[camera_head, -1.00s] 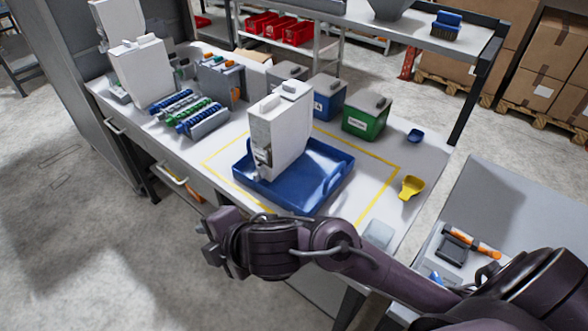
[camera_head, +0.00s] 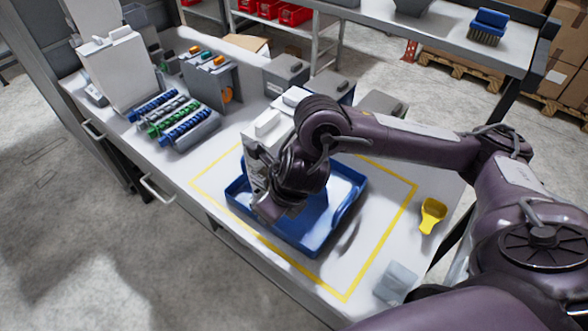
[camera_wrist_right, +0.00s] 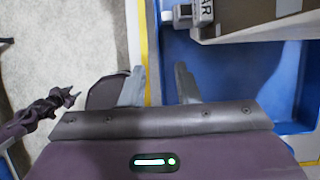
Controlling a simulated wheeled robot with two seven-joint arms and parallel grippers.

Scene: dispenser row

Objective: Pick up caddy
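A grey slotted holder (camera_head: 212,82) with coloured knobs and an orange disc stands at the back of the bench; it may be the caddy, but I cannot tell for sure. My right gripper (camera_head: 268,208) is at the near left edge of the blue tray (camera_head: 318,240), in front of the white dispenser (camera_head: 258,140) standing in it. In the right wrist view my right gripper (camera_wrist_right: 160,86) is open and empty, with the tray (camera_wrist_right: 205,65) past its fingers. A purple arm part, likely my left arm, shows at the left there; its fingers are unclear.
Coloured augers (camera_head: 175,118) lie in a rack left of the tray, with another white dispenser (camera_head: 118,70) behind. Lidded bins (camera_head: 285,72) stand at the back, partly hidden by my right arm. A yellow scoop (camera_head: 432,214) lies right. A yellow line frames the tray.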

